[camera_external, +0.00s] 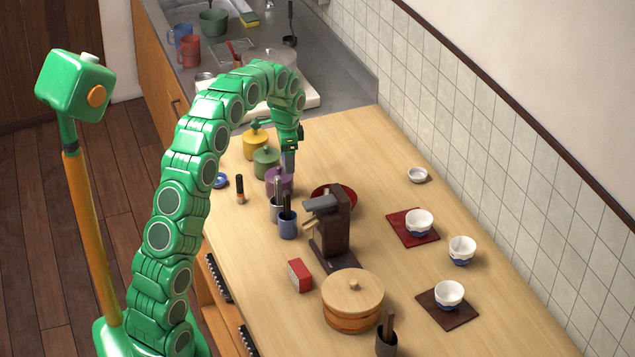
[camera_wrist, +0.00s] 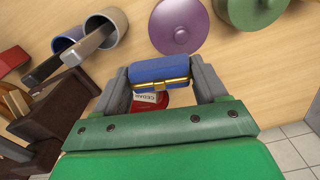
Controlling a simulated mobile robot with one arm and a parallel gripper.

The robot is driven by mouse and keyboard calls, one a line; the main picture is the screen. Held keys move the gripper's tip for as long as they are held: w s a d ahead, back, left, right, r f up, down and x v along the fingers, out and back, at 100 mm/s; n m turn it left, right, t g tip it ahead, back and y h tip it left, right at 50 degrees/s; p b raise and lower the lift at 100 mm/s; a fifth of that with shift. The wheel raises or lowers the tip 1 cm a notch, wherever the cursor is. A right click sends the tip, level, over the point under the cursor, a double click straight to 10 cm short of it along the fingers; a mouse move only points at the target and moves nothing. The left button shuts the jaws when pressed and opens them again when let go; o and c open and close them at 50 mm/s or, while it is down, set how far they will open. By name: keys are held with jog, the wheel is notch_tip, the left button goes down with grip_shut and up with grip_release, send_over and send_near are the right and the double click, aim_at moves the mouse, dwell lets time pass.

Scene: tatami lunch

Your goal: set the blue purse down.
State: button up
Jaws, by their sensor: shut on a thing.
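The blue purse (camera_wrist: 160,70) has a gold clasp and sits between the two grey fingers of my gripper (camera_wrist: 160,80) in the wrist view. The fingers are shut on it from both sides. In the external view my gripper (camera_external: 289,160) points down over the table (camera_external: 385,150), close to the purple canister (camera_external: 278,182). I cannot make out the purse clearly there, nor tell its height above the table.
A green canister (camera_external: 266,161), a yellow canister (camera_external: 256,143), utensil cups (camera_external: 288,228) and a dark brown stand (camera_external: 333,232) crowd near the gripper. A red round dish (camera_external: 347,190) lies partly behind the stand. Clear wood lies toward the tiled wall.

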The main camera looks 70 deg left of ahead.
jog(key=shift+s+d+r, duration=0.15)
jog(key=shift+s, duration=0.05)
notch_tip(320, 180, up, 11)
jog(key=w+d+m, duration=0.1)
jog(key=d+m, duration=0.7)
jog(key=d, duration=1.2)
jog(key=w+d+m, duration=0.2)
jog(key=d+m, duration=0.6)
jog(key=d, duration=1.3)
send_over(397, 271)
jog(key=s, duration=0.1)
notch_tip(397, 271, down, 19)
jog(key=shift+s+f, duration=0.1)
jog(key=shift+f, duration=0.1)
jog(key=shift+w+f, duration=0.65)
jog(key=shift+f, duration=1.55)
